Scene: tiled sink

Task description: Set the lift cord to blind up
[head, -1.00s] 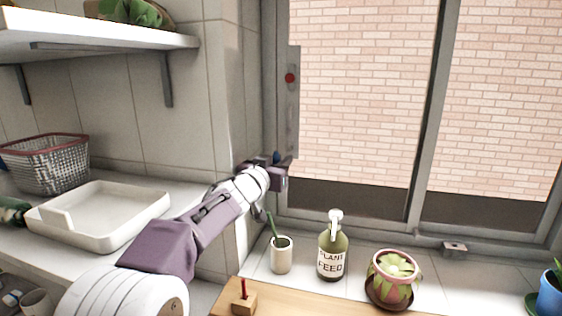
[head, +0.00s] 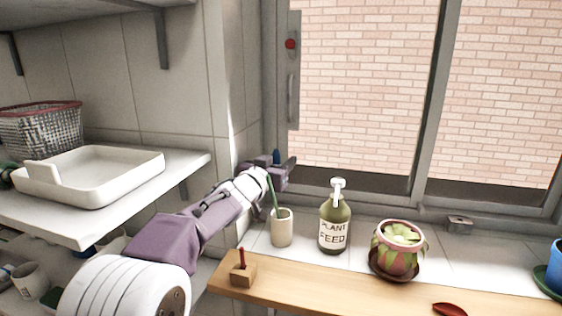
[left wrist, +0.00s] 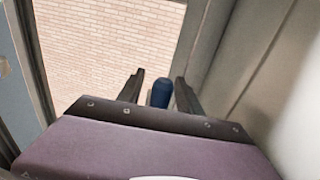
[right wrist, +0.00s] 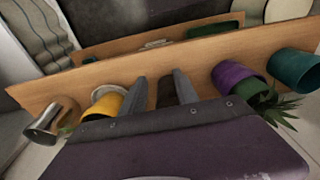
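The blue end piece of the lift cord (head: 277,157) shows at the tips of my left gripper (head: 284,166), in front of the window frame's left side. In the left wrist view this blue piece (left wrist: 161,92) stands between the two dark fingers, and the gripper holds it. A narrow gap shows at its left side from this angle. The cord itself is too thin or hidden to make out, and I see no blind. My right gripper (right wrist: 160,85) is open and empty above a wooden board, and is out of the head view.
Below my left gripper stand a cream cup with a green stick (head: 282,228), a plant feed bottle (head: 334,228) and a potted succulent (head: 397,250). A wooden shelf (head: 340,290) runs in front. A white tray (head: 95,175) and basket (head: 45,130) are at left.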

